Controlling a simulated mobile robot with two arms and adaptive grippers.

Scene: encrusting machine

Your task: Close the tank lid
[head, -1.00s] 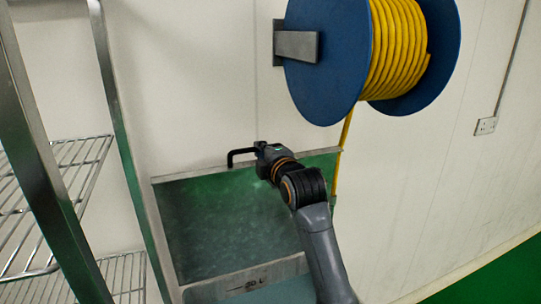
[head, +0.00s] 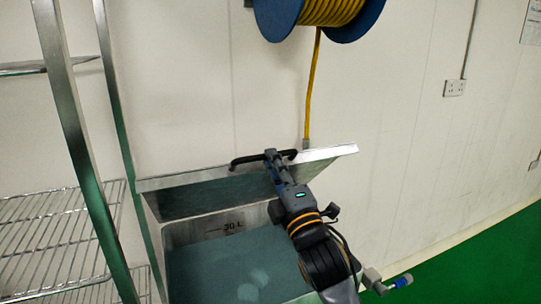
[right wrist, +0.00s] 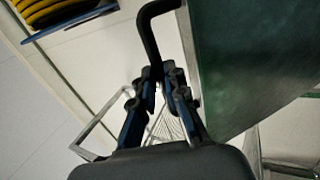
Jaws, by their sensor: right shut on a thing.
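The metal tank (head: 186,232) stands open against the wall, with a 30 L mark on its inner back wall and a blue-green surface inside. Its lid (head: 330,153) is hinged at the back and tilted up, so I see it strongly foreshortened. A black bar handle (head: 243,160) sits at the lid's raised edge. My right gripper (head: 272,157) is shut on this handle. In the right wrist view the gripper (right wrist: 162,88) closes around the black handle (right wrist: 148,32), beside the greenish lid panel (right wrist: 250,60). My left gripper is not in view.
A wire shelf rack (head: 75,150) stands to the left, close to the tank. A blue reel (head: 277,16) with yellow hose hangs above. A grey and blue fitting (head: 385,282) is at the lower right. Green floor (head: 480,265) is clear on the right.

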